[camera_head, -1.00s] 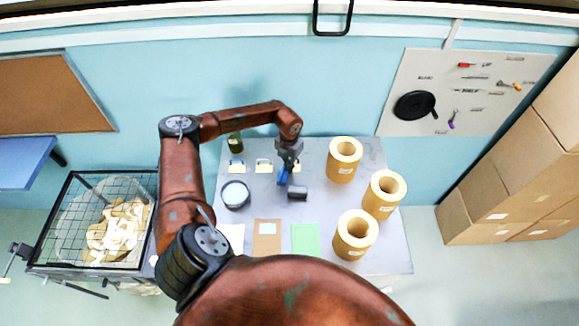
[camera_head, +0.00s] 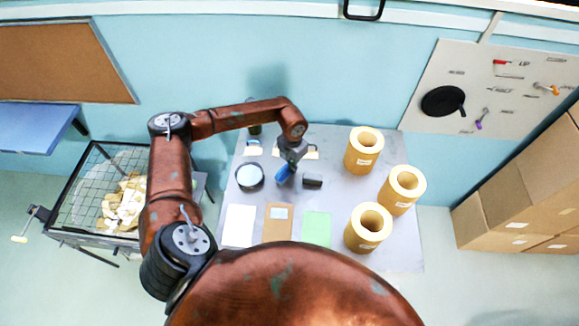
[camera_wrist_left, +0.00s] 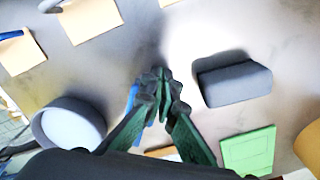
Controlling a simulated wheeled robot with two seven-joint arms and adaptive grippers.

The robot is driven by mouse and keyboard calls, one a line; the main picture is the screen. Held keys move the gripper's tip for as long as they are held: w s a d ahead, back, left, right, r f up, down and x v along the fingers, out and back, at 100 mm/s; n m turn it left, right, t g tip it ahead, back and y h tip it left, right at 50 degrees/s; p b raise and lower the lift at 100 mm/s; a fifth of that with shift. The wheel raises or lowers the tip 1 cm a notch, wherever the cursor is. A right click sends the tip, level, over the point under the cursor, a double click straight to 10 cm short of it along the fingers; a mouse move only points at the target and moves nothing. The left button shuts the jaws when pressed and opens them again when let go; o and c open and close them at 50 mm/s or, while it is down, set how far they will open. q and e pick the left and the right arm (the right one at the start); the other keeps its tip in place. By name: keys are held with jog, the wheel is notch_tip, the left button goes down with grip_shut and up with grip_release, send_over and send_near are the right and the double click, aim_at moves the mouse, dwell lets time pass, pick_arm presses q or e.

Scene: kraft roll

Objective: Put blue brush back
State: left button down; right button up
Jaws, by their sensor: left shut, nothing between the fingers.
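A small blue-handled thing lies at the left yellow card (camera_head: 254,151) at the back of the table, and the handle (camera_wrist_left: 12,35) also shows at the upper left of the left wrist view; it looks like a brush. My left gripper (camera_wrist_left: 164,82) is shut and empty above the table, between a round tin (camera_head: 250,177) and a dark grey block (camera_head: 313,181). A blue patch (camera_head: 284,173) shows at its fingers, and a blue strip (camera_wrist_left: 132,97) beside the left finger. I cannot tell whether this is a brush or part of the gripper. My right gripper is out of view.
Three kraft rolls (camera_head: 364,151) stand on the right of the table. White, brown and green sheets (camera_head: 316,226) lie at the front. A pegboard (camera_head: 490,90) with tools hangs at the right. A wire cart (camera_head: 85,200) stands at the left.

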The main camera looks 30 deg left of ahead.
pick_arm(q)
jog(key=shift+s, duration=0.1)
jog(key=shift+r, duration=0.2)
notch_tip(320, 180, up, 5)
jog(key=p, duration=0.2)
jog(key=shift+f+p, duration=0.15)
jog(key=shift+p, duration=0.2)
jog(key=shift+r+p, duration=0.95)
jog(key=shift+r, duration=1.45)
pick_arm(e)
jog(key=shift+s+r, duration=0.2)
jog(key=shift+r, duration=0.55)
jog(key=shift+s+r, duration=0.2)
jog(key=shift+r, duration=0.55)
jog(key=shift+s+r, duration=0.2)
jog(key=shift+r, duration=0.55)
